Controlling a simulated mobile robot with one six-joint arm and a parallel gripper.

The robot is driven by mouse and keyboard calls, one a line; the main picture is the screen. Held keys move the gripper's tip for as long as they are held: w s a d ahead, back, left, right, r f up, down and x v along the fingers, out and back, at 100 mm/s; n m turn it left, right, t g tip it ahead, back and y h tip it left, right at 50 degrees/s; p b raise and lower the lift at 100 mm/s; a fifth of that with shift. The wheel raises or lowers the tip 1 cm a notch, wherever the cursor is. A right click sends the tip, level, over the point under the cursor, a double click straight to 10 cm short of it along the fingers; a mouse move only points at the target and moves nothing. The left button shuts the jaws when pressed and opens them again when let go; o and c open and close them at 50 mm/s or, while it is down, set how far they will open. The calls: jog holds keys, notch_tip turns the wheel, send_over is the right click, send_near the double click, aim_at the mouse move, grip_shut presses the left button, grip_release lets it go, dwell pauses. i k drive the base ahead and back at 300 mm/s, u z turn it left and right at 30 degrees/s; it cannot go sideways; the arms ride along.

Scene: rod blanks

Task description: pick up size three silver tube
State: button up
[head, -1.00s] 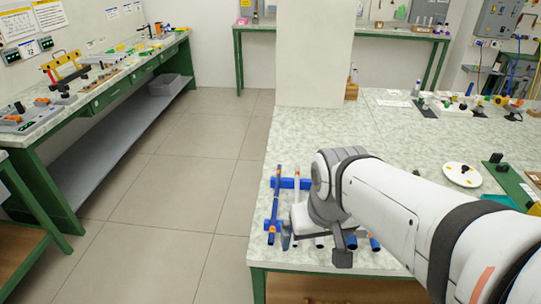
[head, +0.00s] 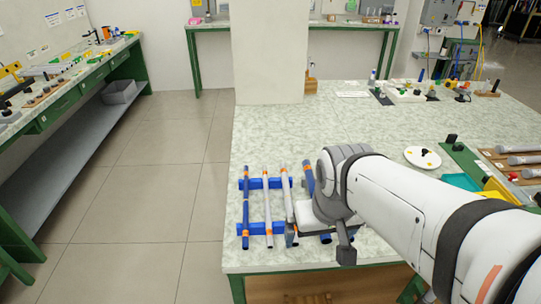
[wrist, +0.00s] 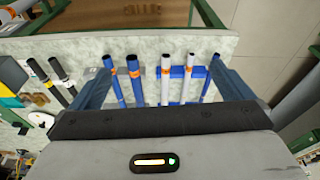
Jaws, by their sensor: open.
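Two silver tubes with orange bands stand out in the head view, one further left (head: 268,208) and one (head: 287,195) nearer my gripper. They lie side by side across a blue rack (head: 256,184), with a blue tube (head: 246,208) to their left and more blue tubes partly hidden to their right. In the wrist view the silver tubes (wrist: 165,80) and (wrist: 186,78) lie between blue tubes. No size marks are readable, so I cannot tell which is size three. My gripper (wrist: 165,88) is open and empty above the rack, its fingers spread either side of the tube row.
The table's front edge (head: 300,266) is close to the rack. A white round plate (head: 422,157) and a green board (head: 465,160) lie to the right. The tabletop behind the rack is clear. A white pillar (head: 270,50) stands beyond it.

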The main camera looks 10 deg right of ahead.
aim_at(289, 208)
jog(key=u, duration=1.65)
jog(key=k, duration=1.1)
jog(key=z, duration=0.65)
jog(key=i, duration=1)
